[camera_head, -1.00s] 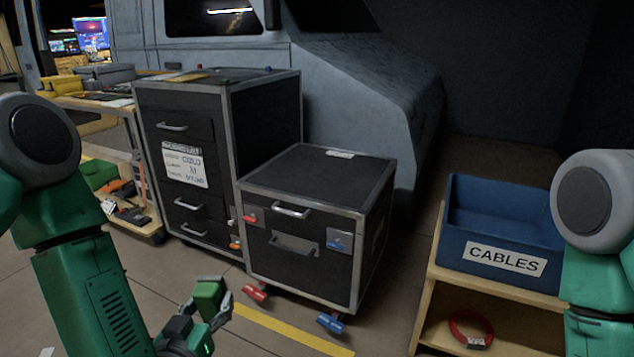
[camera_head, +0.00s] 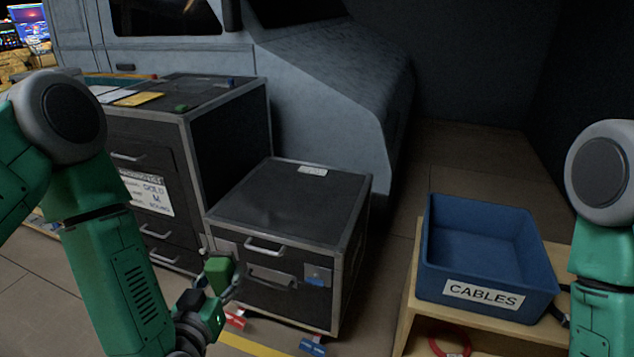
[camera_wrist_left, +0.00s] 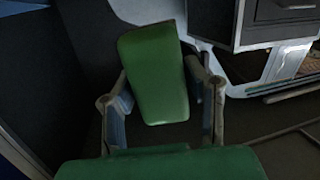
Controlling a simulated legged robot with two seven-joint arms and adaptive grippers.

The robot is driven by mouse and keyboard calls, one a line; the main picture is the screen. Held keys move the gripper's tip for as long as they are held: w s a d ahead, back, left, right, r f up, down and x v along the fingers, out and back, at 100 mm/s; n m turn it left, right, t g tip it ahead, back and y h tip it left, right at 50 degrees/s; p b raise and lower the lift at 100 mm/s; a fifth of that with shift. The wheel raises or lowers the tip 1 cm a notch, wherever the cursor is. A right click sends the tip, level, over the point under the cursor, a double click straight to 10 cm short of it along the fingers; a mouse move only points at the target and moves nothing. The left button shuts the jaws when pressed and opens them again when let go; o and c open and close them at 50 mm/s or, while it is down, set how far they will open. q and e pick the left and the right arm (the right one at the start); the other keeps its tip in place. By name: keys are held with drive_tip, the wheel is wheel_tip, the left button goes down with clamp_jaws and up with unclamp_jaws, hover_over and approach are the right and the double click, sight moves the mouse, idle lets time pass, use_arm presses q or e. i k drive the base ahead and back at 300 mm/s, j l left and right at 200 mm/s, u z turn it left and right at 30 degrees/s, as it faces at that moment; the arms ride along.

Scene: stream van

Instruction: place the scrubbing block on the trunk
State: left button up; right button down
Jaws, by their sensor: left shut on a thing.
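My left gripper (camera_head: 222,290) is shut on a green scrubbing block (camera_head: 218,270), held in the air in front of the low trunk. In the left wrist view the green block (camera_wrist_left: 155,75) sits between the two fingers. The trunk (camera_head: 290,208) is a low black case with metal edges, a flat top and a small white label on it.
A taller black drawer case (camera_head: 196,118) stands left of the trunk with papers and small items on top. A blue CABLES bin (camera_head: 487,293) sits on a wooden stand (camera_head: 402,318) at right. The trunk's top is clear except for the label.

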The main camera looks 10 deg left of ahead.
sight(292, 199)
drive_tip(key=i+j+z, duration=0.45)
drive_tip(key=i, duration=0.3)
drive_tip(key=i+j+z, duration=0.4)
drive_tip(key=i+j, duration=0.25)
drive_tip(key=j, duration=0.3)
